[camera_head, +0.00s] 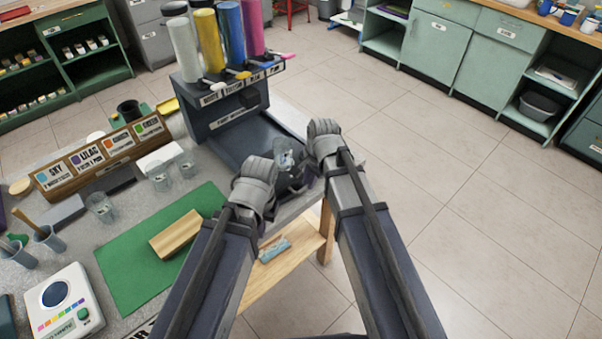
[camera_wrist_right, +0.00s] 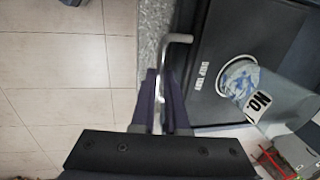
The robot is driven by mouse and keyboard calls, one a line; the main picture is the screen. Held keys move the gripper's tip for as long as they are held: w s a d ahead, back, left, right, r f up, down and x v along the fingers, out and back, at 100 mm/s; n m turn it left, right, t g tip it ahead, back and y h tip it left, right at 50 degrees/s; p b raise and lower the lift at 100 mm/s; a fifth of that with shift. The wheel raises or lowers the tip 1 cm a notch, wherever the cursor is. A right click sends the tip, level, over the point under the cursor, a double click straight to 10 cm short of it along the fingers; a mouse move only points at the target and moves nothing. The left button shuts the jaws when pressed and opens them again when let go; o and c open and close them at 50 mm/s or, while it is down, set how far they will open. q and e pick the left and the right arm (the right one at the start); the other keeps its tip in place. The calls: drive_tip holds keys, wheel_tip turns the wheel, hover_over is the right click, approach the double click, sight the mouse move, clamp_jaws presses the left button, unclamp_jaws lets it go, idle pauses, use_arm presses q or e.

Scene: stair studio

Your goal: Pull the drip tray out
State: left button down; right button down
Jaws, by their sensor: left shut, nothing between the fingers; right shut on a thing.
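The drip tray is a dark slab (camera_wrist_right: 205,110) with a white DRIP TRAY label in the right wrist view. In the head view its dark blue surface (camera_head: 236,146) lies below the paint dispenser (camera_head: 225,110). My right gripper (camera_wrist_right: 162,95) is shut on the tray's bent metal handle (camera_wrist_right: 178,39). My left gripper (camera_head: 284,186) is shut and empty close beside the right one; its fingertips are mostly hidden. A clear cup (camera_wrist_right: 241,78) with blue and white marks and a "No." label stands at the tray; it also shows between my wrists in the head view (camera_head: 284,158).
Paint cylinders (camera_head: 229,32) in white, yellow, blue and pink top the dispenser. A green mat (camera_head: 125,270) with a wooden block (camera_head: 175,234), several cups and a labelled rack (camera_head: 100,160) cover the table at left. Open tiled floor (camera_head: 470,210) lies to the right.

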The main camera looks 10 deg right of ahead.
drive_tip(key=shift+s+d, duration=0.15)
drive_tip(key=shift+s, duration=0.1)
drive_tip(key=c, duration=0.9)
unclamp_jaws()
drive_tip(key=shift+r, duration=0.1)
drive_tip(key=r+p, duration=0.5)
drive_tip(key=s+r+p, duration=0.1)
drive_tip(key=r+p, duration=0.1)
drive_tip(key=shift+d+r+p, duration=0.3)
drive_tip(key=shift+d+p, duration=0.05)
drive_tip(key=shift+d, duration=0.05)
